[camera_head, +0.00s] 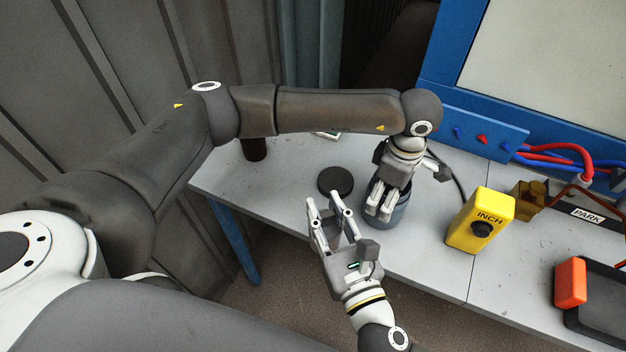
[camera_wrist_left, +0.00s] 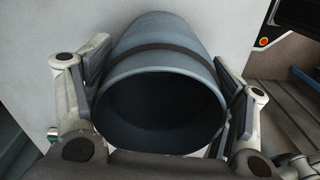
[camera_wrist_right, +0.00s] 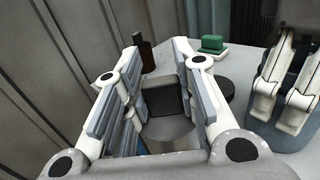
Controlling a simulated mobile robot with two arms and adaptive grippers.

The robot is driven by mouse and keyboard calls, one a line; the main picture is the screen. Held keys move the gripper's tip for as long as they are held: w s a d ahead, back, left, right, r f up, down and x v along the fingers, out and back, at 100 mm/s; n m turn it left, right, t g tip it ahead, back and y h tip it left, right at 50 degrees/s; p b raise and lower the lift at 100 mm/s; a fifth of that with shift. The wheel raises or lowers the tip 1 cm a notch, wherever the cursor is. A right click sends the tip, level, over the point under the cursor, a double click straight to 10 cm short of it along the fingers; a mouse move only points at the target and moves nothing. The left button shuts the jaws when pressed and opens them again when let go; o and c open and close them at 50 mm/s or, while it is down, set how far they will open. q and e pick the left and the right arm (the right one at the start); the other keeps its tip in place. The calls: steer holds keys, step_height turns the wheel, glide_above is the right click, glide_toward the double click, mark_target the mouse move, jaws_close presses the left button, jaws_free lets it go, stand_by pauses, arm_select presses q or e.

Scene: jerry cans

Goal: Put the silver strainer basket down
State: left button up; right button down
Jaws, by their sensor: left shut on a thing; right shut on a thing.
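My left gripper (camera_head: 380,207) is shut on a blue-grey canister (camera_head: 398,212) on the table. The left wrist view shows its fingers on both sides of the canister (camera_wrist_left: 160,105), whose round mouth is open and dark inside. My right gripper (camera_head: 335,213) is in front of the table, left of the canister. In the right wrist view a small dark grey, square-faced piece (camera_wrist_right: 165,96) sits between its fingers; this seems to be the silver strainer basket, but its silver body cannot be made out. A round black lid (camera_head: 335,181) lies on the table behind my right gripper.
A yellow box marked INCH (camera_head: 480,220) stands right of the canister. A red-orange block (camera_head: 570,282) and dark tray (camera_head: 600,305) are at the far right. A dark bottle (camera_wrist_right: 145,52) and green sponge (camera_wrist_right: 212,44) stand behind. The table (camera_head: 265,195) is clear left of the lid.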

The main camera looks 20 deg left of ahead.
steer(key=shift+v, duration=1.85)
steer(key=w+d+f+m+t+h, duration=0.2)
steer(key=d+m+t+h, duration=0.3)
steer(key=d, duration=1.6)
steer(key=w+a, duration=0.3)
steer(key=w, duration=0.5)
steer(key=w+a+f+g+h, duration=0.1)
steer(key=w+a, duration=0.2)
steer(key=w, duration=0.5)
steer(key=shift+w+a, duration=0.4)
steer(key=shift+f, duration=0.1)
